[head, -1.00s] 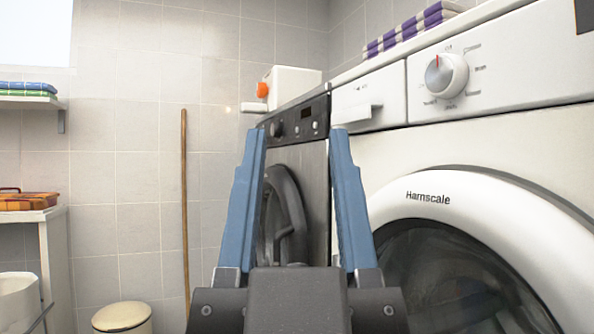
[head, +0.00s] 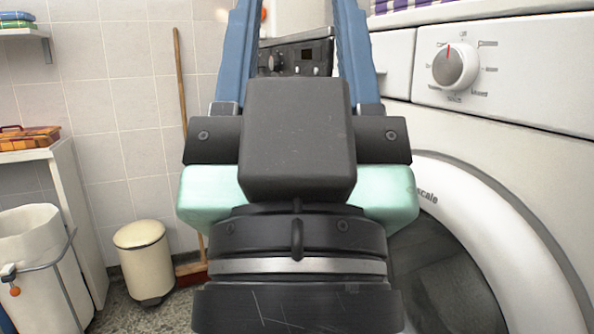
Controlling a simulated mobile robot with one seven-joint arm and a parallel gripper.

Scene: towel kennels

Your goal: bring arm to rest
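My gripper (head: 297,38) is in the middle of the head view, pointing up and away from me. The fingertips are cut off by the top edge of the picture. The gripper's dark body and wrist hide much of the middle of the view.
A white washing machine (head: 530,165) stands close on the right, with a dark-panelled machine (head: 318,55) beyond it. On the left are a white bin (head: 30,250), a cream pedal bin (head: 145,262), a broom (head: 181,90) and a shelf unit (head: 75,180) bearing an orange case (head: 28,139).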

